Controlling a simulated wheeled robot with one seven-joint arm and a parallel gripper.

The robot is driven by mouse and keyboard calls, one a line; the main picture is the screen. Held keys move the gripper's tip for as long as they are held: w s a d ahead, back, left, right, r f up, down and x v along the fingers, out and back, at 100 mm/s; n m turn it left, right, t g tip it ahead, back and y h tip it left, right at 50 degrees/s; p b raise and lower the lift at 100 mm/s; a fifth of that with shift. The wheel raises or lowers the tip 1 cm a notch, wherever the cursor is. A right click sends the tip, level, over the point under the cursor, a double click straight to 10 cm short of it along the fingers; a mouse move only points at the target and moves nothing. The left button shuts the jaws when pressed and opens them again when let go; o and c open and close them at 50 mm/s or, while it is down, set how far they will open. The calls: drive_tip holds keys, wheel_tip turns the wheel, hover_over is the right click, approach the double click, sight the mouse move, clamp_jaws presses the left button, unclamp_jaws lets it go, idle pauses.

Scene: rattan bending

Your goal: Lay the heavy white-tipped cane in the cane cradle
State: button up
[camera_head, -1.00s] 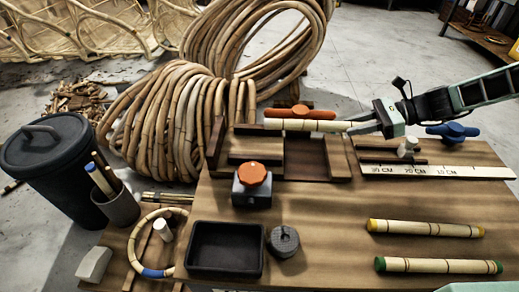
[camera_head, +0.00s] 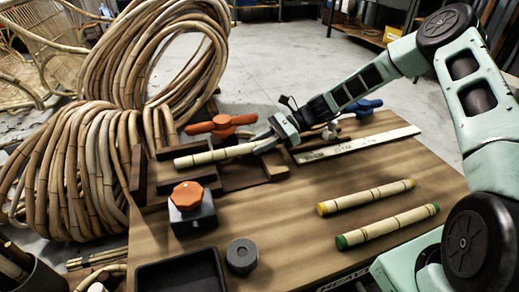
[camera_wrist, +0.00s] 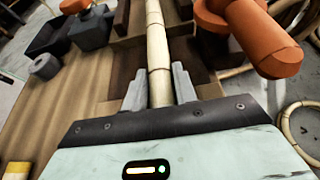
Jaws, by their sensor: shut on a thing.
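My gripper (camera_head: 264,144) is shut on the right end of a pale jointed cane (camera_head: 212,155). The cane runs left from my fingers, roughly level. In the wrist view the cane (camera_wrist: 157,50) passes between my two fingers (camera_wrist: 160,88) and points away from me. The dark wooden cradle (camera_head: 138,172), with its end post and side blocks, is at the left back of the bench. The cane lies along and over it. I cannot tell whether the cane touches the cradle floor. A white tip is not clear to see.
An orange-handled clamp (camera_head: 222,124) is close behind the cane. An orange-knobbed grey block (camera_head: 190,208) stands in front. A yellow-ended cane (camera_head: 365,197) and a green-ended cane (camera_head: 387,226) lie at right. A dark tray (camera_head: 180,272) and grey weight (camera_head: 242,255) are at front.

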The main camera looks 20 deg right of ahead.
drive_tip(key=shift+f, duration=0.15)
drive_tip(key=o, duration=1)
drive_tip(key=shift+o, duration=0.2)
